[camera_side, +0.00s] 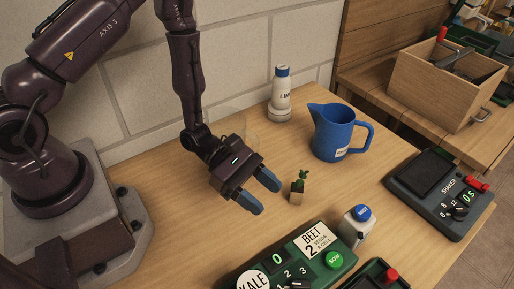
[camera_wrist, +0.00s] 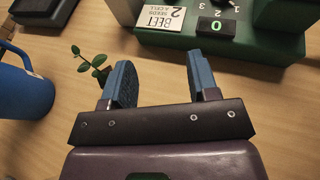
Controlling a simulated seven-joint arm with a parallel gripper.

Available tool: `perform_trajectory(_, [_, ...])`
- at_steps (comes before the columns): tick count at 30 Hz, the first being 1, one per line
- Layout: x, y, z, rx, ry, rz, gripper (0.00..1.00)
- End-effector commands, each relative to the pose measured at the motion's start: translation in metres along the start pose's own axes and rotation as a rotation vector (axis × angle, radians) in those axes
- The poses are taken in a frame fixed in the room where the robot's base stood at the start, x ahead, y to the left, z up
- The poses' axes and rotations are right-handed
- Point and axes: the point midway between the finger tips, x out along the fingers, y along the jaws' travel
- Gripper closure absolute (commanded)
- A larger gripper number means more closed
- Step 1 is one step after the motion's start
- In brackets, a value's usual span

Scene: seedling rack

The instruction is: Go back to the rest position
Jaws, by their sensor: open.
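My gripper (camera_side: 262,192) is open, with its two blue fingers apart and nothing between them. It hangs above the wooden table, left of a small seedling (camera_side: 299,186) in a tan block. In the wrist view my gripper (camera_wrist: 159,82) shows both blue fingers spread, with bare table between them. The seedling (camera_wrist: 90,64) stands just outside the left finger there, and that finger hides part of its block. I cannot tell from these views how high the fingers are above the table.
A blue jug (camera_side: 333,132) and a white bottle (camera_side: 281,95) stand behind the seedling. A green seeding device (camera_side: 304,262), a blue-topped white container (camera_side: 355,226) and a dark shaker (camera_side: 437,193) are in front and right. A wooden box (camera_side: 440,88) sits on the shelf. Table left of my gripper is clear.

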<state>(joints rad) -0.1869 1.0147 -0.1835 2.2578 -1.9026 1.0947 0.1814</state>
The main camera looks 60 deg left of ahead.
Motion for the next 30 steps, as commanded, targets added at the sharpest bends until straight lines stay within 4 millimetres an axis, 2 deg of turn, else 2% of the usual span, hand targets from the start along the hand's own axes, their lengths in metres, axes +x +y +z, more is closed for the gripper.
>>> perform_trajectory(1, [-0.007, -0.007, 0.015, 0.087, -0.001, -0.08, 0.46])
perform_trajectory(6, [-0.042, -0.037, 0.054, 0.428, 0.049, -0.371, 0.46])
perform_trajectory(12, [-0.098, -0.056, 0.081, 0.85, 0.208, -0.644, 0.46])
perform_trajectory(21, [-0.185, -0.053, 0.114, 1.407, 0.585, -0.875, 0.46])
perform_trajectory(27, [-0.237, -0.047, 0.148, 1.706, 0.878, -0.902, 0.46])
perform_trajectory(30, [-0.256, -0.049, 0.167, 1.814, 0.996, -0.872, 0.46])
